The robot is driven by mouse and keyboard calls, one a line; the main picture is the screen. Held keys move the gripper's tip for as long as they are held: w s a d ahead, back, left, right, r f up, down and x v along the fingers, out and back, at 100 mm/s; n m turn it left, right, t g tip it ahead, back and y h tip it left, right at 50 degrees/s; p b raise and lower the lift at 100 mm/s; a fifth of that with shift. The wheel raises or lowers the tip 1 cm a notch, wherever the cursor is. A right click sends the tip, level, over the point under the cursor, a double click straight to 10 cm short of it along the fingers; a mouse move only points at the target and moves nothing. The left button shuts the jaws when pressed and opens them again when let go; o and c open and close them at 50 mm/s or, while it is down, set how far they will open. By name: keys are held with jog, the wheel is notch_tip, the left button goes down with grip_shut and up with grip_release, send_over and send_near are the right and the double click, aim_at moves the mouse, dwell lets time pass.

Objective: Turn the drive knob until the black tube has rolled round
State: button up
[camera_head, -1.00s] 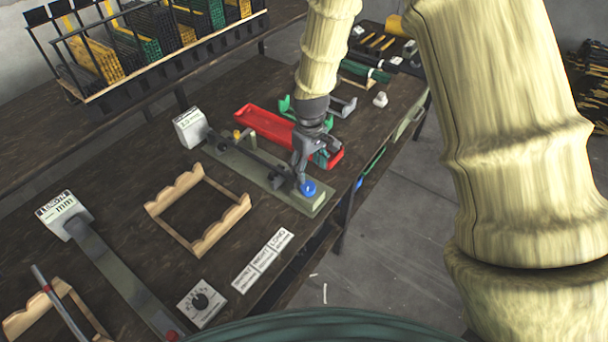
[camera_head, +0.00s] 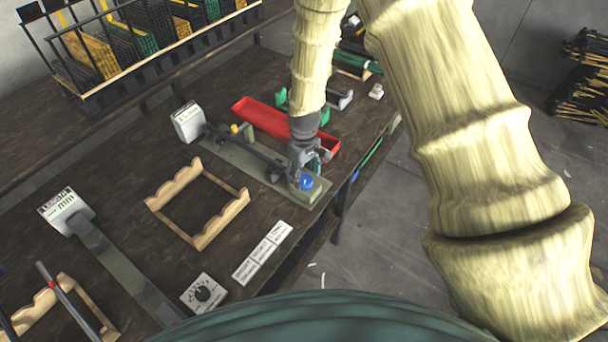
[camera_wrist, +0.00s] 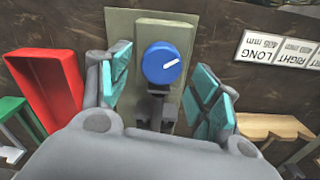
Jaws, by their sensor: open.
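The blue drive knob (camera_head: 306,182) with a white pointer mark sits at the near end of a grey-green base plate (camera_head: 240,165). In the wrist view the knob (camera_wrist: 162,63) lies between my gripper's spread fingers, with a gap on each side. My gripper (camera_head: 303,172) is open and points down over the knob. A black tube (camera_head: 245,148) lies along the plate, running from the white gauge box (camera_head: 188,121) towards the knob. Its near end is partly hidden by my gripper.
A red tray (camera_head: 262,118) lies just behind the plate. A wooden rack (camera_head: 197,205) stands to the left, with white label cards (camera_head: 262,252) and a dial card (camera_head: 204,293) in front. Another gauge box (camera_head: 66,210) with a long plate stands further left.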

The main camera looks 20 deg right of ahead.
jog(key=shift+f, duration=1.1)
jog(key=c, duration=1)
